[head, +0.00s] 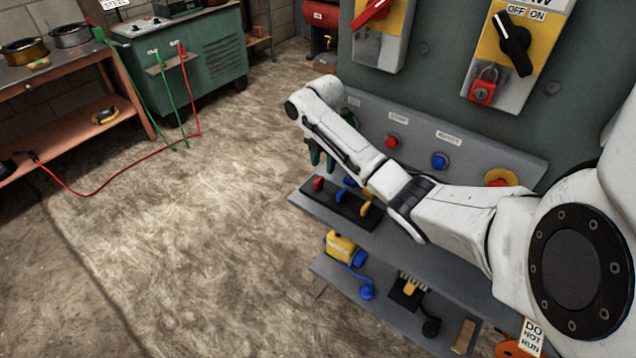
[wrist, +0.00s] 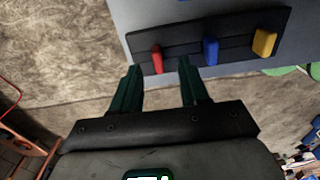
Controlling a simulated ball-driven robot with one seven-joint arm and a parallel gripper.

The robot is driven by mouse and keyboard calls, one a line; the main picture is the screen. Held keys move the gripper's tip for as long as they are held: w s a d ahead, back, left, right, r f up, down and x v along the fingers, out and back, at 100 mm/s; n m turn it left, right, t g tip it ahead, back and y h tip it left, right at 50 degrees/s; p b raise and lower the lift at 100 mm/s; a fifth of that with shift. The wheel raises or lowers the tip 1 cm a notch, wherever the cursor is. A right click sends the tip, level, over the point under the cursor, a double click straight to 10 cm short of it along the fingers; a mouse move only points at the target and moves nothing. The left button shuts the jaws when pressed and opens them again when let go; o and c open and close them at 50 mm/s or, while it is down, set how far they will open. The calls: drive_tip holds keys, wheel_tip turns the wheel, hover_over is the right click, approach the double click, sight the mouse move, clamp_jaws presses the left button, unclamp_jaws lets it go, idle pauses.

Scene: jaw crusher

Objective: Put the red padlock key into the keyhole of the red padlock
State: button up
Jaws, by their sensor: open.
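The red padlock key (head: 318,184) stands in a black holder (head: 338,206) on the upper shelf. In the wrist view the red key (wrist: 156,58) is at the left end of the holder. My gripper (head: 321,158) is above the holder's left end in the head view. In the wrist view my gripper (wrist: 159,68) is open and empty, with its two dark green fingertips on either side of the red key's line, apart from it. The red padlock (head: 482,92) hangs on the yellow-and-grey switch box at upper right, with a dark keyhole on its front.
A blue key (wrist: 211,51) and a yellow key (wrist: 264,43) stand in the same holder. A sloped button panel (head: 440,150) is behind my arm. A lower shelf (head: 385,312) holds several padlocks and other items.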

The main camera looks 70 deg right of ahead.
sight(319, 179)
drive_tip(key=shift+w+f, duration=0.25)
drive_tip(key=shift+w+a+f, duration=0.15)
drive_tip(key=shift+a+f, duration=0.05)
drive_tip(key=shift+a, duration=0.15)
drive_tip(key=shift+a+f, duration=0.1)
drive_tip(key=shift+f, duration=0.2)
drive_tip(key=shift+a+f, duration=0.2)
drive_tip(key=shift+f, duration=2.1)
drive_tip(key=shift+c, duration=0.4)
clamp_jaws()
